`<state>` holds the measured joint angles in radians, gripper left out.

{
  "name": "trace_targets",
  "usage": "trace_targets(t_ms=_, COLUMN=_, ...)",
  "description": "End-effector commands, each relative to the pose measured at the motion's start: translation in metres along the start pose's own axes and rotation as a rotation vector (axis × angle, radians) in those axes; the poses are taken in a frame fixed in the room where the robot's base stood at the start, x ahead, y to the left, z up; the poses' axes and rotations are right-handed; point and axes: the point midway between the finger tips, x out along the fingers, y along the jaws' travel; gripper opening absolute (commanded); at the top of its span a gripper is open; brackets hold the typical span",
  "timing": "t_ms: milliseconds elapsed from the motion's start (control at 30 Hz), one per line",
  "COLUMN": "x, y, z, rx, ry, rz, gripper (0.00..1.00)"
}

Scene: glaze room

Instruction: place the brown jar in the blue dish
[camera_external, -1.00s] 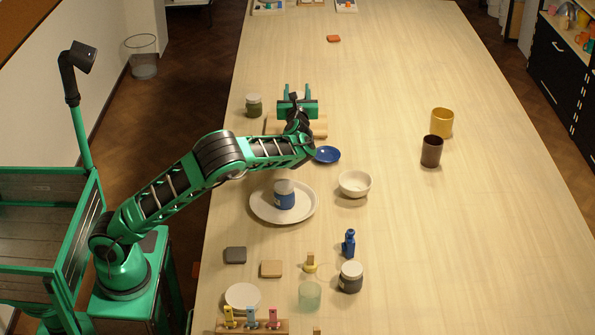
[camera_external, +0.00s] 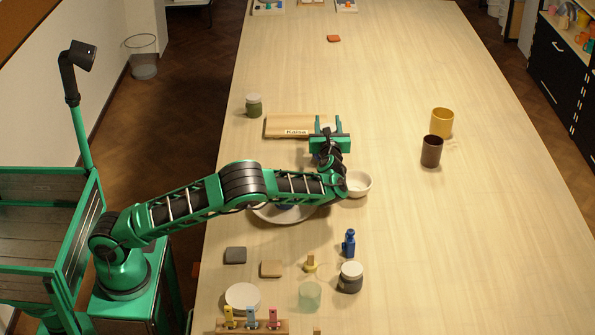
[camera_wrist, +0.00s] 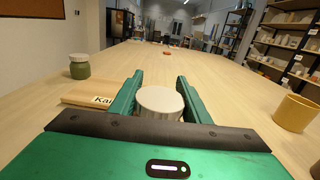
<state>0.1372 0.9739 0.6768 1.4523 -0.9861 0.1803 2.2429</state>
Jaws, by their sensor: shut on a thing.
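My gripper (camera_external: 328,121) is over the table just right of the wooden board. In the wrist view its two green fingers (camera_wrist: 160,78) stand on either side of a jar with a round pale lid (camera_wrist: 160,100), and they are shut on it. I take this to be the brown jar; its body colour is hidden below the lid and behind the gripper. I cannot tell the jar's height over the table.
A wooden board (camera_external: 285,120) with a name label lies left of my gripper. A green jar (camera_external: 253,107) stands beyond its left end. A white bowl (camera_external: 360,183) is close to my forearm. A brown cup (camera_external: 431,152) and a yellow cup (camera_external: 442,121) stand right.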

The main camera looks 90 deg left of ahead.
Motion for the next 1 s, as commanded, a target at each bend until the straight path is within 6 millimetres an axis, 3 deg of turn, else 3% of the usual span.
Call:
trace_targets(t_ms=200, x=0.001, y=0.001, z=-0.026, rx=0.001, ry=0.0, rz=0.002, gripper=0.13)
trace_targets(t_ms=733, x=0.0, y=0.001, z=-0.034, rx=0.0, ry=-0.001, rz=0.001, gripper=0.12)
trace_targets(t_ms=767, x=0.0, y=0.001, z=-0.035, rx=0.0, ry=0.0, rz=0.001, gripper=0.45)
trace_targets(t_ms=833, x=0.0, y=0.001, z=-0.034, rx=0.0, ry=0.0, rz=0.001, gripper=0.61)
trace_targets(t_ms=1000, x=0.0, y=0.001, z=-0.034, rx=0.0, ry=0.0, rz=0.0, gripper=0.61)
